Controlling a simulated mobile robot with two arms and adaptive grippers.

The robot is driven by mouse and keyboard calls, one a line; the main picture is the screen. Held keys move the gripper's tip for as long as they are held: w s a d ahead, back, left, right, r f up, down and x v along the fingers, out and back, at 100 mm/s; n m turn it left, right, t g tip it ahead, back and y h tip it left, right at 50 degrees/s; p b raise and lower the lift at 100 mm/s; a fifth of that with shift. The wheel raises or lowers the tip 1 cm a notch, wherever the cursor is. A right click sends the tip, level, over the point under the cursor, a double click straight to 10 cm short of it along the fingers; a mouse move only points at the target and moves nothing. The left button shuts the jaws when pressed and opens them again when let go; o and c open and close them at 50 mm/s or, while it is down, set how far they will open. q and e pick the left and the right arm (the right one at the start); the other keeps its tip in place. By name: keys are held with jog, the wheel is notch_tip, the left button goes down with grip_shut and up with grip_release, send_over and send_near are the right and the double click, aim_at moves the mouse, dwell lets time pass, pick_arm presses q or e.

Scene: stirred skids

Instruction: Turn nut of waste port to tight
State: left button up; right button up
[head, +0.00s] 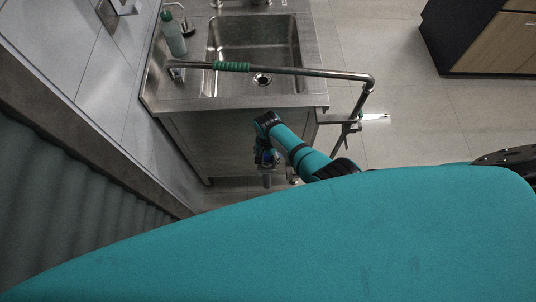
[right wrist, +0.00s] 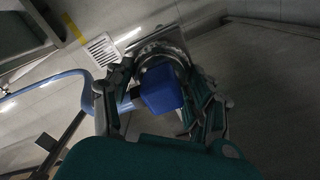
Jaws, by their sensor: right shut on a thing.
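My right gripper (head: 266,160) is low in front of the steel sink cabinet in the head view. In the right wrist view its two fingers (right wrist: 160,85) stand on either side of a blue block-like part, seemingly the waste port nut (right wrist: 163,92), and are shut on it. A round metal ring (right wrist: 161,52) shows just behind the blue part. The finger contacts are dark and partly hidden, and the nut's tightness cannot be read. My left gripper is in neither view.
A light blue hose (right wrist: 45,83) and a floor grate (right wrist: 103,48) show near the gripper.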

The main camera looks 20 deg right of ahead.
jog(key=shift+s+a+f, duration=0.2)
jog(key=shift+s, duration=0.15)
jog(key=o, duration=1)
jog(key=shift+c, duration=0.2)
jog(key=shift+o, duration=1)
jog(key=shift+w+r, duration=0.1)
jog(key=shift+w, duration=0.1)
jog(key=shift+d, duration=0.1)
jog(key=shift+w+r, duration=0.1)
jog(key=shift+r, duration=0.05)
jog(key=shift+r, duration=0.65)
notch_tip(320, 180, up, 10)
jog(key=shift+r, duration=0.25)
